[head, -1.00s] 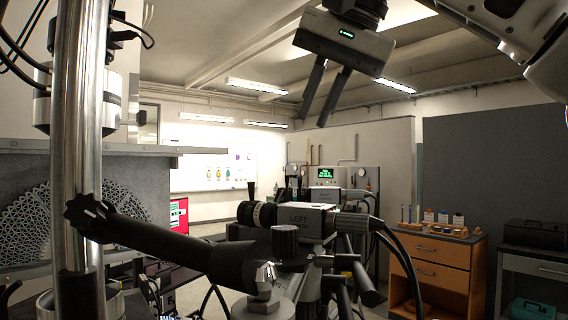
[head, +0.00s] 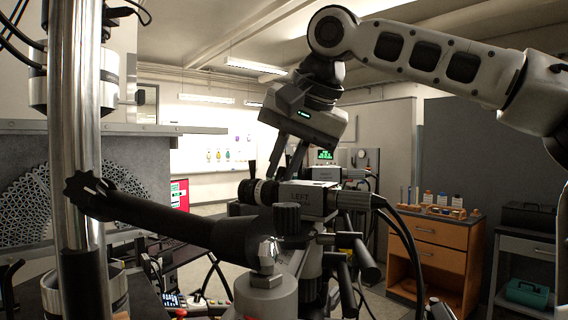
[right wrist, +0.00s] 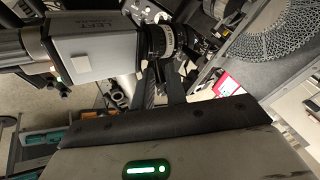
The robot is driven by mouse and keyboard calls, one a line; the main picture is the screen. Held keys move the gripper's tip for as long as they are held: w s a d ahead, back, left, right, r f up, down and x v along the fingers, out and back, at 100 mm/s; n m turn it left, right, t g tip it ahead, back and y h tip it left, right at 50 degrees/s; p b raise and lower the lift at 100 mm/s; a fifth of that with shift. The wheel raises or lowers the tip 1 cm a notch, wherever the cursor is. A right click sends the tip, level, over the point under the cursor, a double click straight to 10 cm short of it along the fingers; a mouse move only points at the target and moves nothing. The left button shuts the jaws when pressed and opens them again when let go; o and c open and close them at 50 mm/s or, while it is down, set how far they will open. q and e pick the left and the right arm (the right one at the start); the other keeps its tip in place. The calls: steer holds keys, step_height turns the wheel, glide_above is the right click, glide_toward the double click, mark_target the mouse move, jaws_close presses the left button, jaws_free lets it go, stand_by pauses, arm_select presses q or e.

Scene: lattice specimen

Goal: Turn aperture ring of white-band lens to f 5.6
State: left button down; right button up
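A boxy camera marked LEFT (head: 305,198) carries a dark lens with a pale band (head: 262,191) on its left end. In the right wrist view the camera body (right wrist: 92,48) is upper left, and the lens (right wrist: 166,42) shows a light band with small marks, too small to read. My right gripper (head: 284,174) points down at the lens, its two fingers apart. In the right wrist view its fingers (right wrist: 160,70) reach up to the lens's lower edge with a gap between them; I cannot tell whether they touch it. My left gripper is out of view.
A second camera (head: 322,173) stands behind the first. A metal column (head: 75,130), a black knobbed arm (head: 160,222) and a lattice panel (head: 50,195) crowd the left. Cables (head: 405,235) hang at right, before a wooden cabinet (head: 432,235).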

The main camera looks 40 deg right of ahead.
jaws_close()
steer(key=shift+s+a+r+n+t+h+b, duration=0.15)
steer(key=shift+a+n+t+h+b, duration=0.35)
steer(key=shift+h, duration=0.6)
steer(key=shift+a+r+h, duration=0.15)
steer(key=shift+a+h, duration=0.05)
steer(key=shift+h, duration=0.2)
